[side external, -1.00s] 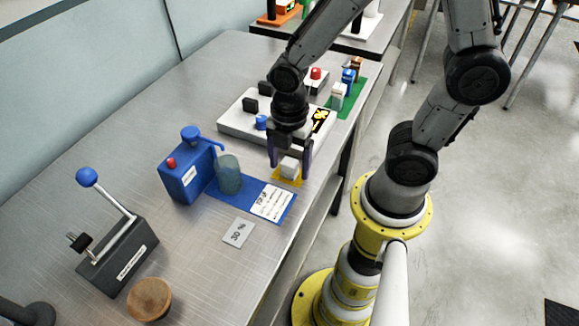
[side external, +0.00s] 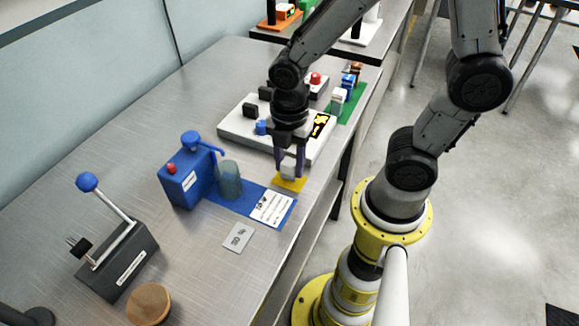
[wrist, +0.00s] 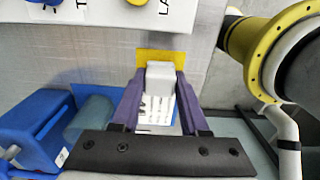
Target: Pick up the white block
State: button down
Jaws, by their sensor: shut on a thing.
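The white block (side external: 288,170) is between the two purple fingers of my gripper (side external: 290,168), above the yellow pad (side external: 290,184) near the table's front edge. In the wrist view the white block (wrist: 160,74) sits at the fingertips, gripped on both sides by my gripper (wrist: 160,78). The yellow pad (wrist: 178,57) shows beyond it. The block appears a little above the pad; the exact gap is hard to tell.
A blue dispenser (side external: 185,178) and a grey-green beaker (side external: 229,180) stand left of my gripper. A white panel with knobs (side external: 235,122) lies just behind. A lever box (side external: 118,262) and a wooden disc (side external: 149,304) are at the front left. A grey card (side external: 238,237) lies flat.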

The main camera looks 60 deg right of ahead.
jog(key=s+d+r, duration=0.2)
jog(key=s+r, duration=0.9)
jog(key=s, duration=0.3)
jog(key=shift+r, duration=0.25)
jog(key=c, duration=1)
grip_release()
jog(key=shift+c, duration=0.2)
jog(key=shift+w, duration=0.15)
grip_shut()
